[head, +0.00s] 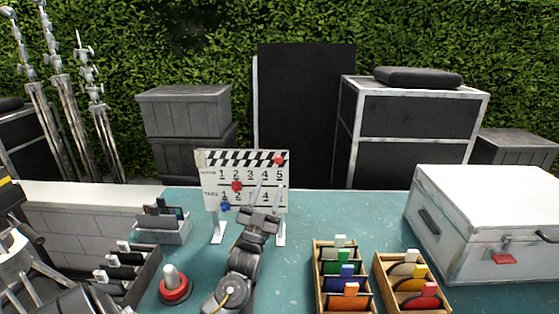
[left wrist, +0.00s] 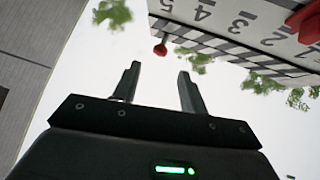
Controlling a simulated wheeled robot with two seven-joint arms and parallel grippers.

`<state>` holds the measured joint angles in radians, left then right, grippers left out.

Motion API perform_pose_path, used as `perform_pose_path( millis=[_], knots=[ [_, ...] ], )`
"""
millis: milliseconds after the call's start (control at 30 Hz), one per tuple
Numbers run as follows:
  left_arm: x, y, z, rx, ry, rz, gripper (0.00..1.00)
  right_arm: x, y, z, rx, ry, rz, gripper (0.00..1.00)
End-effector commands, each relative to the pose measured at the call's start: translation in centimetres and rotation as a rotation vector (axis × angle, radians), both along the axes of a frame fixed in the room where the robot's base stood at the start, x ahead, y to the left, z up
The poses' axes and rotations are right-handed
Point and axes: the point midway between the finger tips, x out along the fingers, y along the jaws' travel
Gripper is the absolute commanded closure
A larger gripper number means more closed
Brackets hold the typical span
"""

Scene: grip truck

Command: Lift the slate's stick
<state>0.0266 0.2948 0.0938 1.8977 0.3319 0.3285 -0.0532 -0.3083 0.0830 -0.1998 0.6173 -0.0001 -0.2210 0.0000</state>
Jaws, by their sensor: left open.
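The white slate (head: 212,187) stands upright on two legs on the teal table, with printed numbers and red and blue markers. Its black-and-white striped stick (head: 240,158) lies along the top edge, with a red knob (head: 280,160) at its right end. My left gripper (head: 268,190) is open and empty in front of the slate's right half, hiding part of its face. In the left wrist view, the open fingers (left wrist: 158,82) point toward the red knob (left wrist: 160,50) and the striped stick (left wrist: 204,40), apart from both. My right gripper is not in view.
A red-based button (head: 175,287) and dark slotted holders (head: 130,275) are left of my arm. Wooden trays (head: 341,272) of coloured cards are to the right, then a white case (head: 480,225). The table between arm and trays is clear.

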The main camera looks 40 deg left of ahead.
Motion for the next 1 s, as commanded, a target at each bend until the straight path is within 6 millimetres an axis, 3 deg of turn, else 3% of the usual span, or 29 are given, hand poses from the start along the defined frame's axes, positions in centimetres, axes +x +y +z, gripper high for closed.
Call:
perform_pose_path(
  millis=[200,500,933,1000],
  knots=[
    [2.8,0.7,3.4,0.001,0.0,-0.001,0.57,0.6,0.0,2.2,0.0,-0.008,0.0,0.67],
    [6.0,1.6,6.3,-0.001,0.001,-0.001,0.57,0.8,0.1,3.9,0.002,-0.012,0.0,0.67],
    [6.7,1.8,6.7,-0.001,0.002,-0.001,0.57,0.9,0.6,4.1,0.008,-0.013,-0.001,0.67],
    [6.7,1.8,6.7,-0.001,0.002,-0.001,0.65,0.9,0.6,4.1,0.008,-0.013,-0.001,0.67]
  ],
)
